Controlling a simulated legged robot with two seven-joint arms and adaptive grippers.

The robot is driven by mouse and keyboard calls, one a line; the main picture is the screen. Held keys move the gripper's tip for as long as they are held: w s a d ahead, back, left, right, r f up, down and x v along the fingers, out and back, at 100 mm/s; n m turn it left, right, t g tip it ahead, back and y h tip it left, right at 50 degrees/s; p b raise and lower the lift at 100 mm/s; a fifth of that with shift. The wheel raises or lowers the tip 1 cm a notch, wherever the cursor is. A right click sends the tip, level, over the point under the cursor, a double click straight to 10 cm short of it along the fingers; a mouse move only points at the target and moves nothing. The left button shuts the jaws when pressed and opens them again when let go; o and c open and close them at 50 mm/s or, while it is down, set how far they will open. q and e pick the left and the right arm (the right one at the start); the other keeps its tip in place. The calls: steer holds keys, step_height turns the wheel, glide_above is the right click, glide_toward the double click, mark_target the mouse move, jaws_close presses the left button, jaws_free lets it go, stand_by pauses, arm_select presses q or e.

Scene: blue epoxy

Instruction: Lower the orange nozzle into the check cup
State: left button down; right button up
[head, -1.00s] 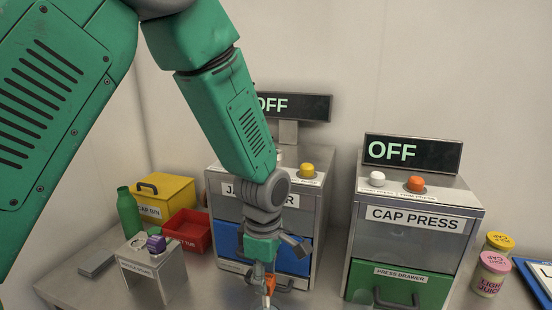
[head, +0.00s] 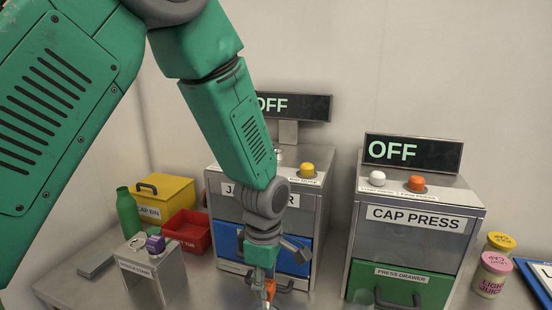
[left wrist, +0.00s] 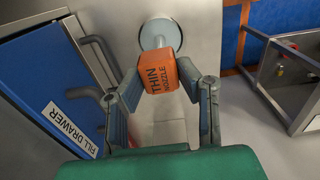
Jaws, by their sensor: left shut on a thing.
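The orange nozzle (left wrist: 160,75), marked THIN NOZZLE, is between the fingers of my left gripper (left wrist: 158,84), which is shut on it. In the head view the nozzle (head: 270,289) shows as a small orange piece at the bottom edge, below the left gripper (head: 263,282). In the left wrist view a pale stem and round disc (left wrist: 160,33) show just beyond the nozzle; I cannot tell whether the disc is part of the nozzle or a cup. I cannot identify the check cup for certain. My right gripper is not in view.
The machine with the blue drawer (head: 293,257) stands close behind the left gripper. The cap press (head: 415,245) with its green drawer is to the right. A stand (head: 150,275) with a purple piece (head: 155,244), a red tub (head: 187,232) and a green bottle (head: 128,212) are left.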

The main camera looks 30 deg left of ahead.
arm_select(q)
steer(key=c, duration=1.1)
jaws_free()
steer(key=shift+o, duration=0.2)
steer(key=shift+r, duration=0.25)
step_height(320, 180, up, 11)
steer(key=shift+r, duration=0.2)
steer(key=shift+f, duration=0.1)
